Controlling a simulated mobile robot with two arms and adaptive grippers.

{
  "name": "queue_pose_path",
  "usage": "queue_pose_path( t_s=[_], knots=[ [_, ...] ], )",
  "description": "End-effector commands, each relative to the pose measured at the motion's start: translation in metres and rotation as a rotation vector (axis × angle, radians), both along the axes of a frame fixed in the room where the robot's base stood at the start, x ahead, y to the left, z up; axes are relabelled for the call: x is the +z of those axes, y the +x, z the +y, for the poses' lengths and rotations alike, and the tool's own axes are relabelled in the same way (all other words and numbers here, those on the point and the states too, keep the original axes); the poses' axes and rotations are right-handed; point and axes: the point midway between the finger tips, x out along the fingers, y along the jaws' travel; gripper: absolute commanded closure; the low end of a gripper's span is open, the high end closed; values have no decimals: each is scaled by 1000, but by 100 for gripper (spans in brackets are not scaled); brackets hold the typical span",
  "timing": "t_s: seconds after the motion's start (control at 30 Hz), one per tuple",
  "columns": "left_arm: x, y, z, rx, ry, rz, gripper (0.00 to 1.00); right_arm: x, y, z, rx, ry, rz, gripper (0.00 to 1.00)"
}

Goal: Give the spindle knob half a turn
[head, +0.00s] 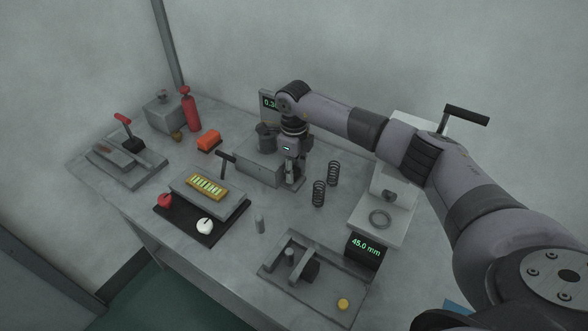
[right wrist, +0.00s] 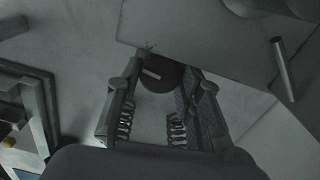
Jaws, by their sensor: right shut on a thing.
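The spindle knob (right wrist: 160,78) is a dark round disc with a short pale line across its face, at the side of a grey block (head: 258,165). My right gripper (right wrist: 161,80) has a finger on each side of the knob and is shut on it. In the head view the right gripper (head: 292,180) is at the right end of the block, pointing down, and hides the knob. A display (head: 269,102) behind the block is partly covered by my arm; its last digits are hidden. My left gripper is not in view.
Two dark coil springs (head: 319,193) (head: 334,173) stand close to the right of the gripper. A gauge reading 45.0 mm (head: 366,249) and a grey fixture tray (head: 310,285) are nearer. A red bottle (head: 190,110) and orange block (head: 209,141) stand left.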

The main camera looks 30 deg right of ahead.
Motion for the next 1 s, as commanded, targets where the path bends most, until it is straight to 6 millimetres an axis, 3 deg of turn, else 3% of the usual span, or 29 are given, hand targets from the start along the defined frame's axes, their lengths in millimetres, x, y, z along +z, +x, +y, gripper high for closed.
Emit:
queue_pose_path(
  t_s=[0.07, 0.1, 0.23, 0.5, 0.63, 1.0],
  knots=[
    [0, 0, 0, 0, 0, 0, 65, 2, 1, 0, -2, 1, -4, 94],
    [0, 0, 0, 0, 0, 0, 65, 2, 1, 0, -2, 1, -4, 66],
    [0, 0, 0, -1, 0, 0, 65, 1, 1, 0, -2, 0, -4, 58],
    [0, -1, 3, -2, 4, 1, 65, 1, 1, 0, -2, 0, -2, 58],
    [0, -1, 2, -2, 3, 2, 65, 10, 1, 0, -3, 1, -4, 58],
    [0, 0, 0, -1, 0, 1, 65, 84, 1, 0, -3, 1, -6, 58]
  ],
)
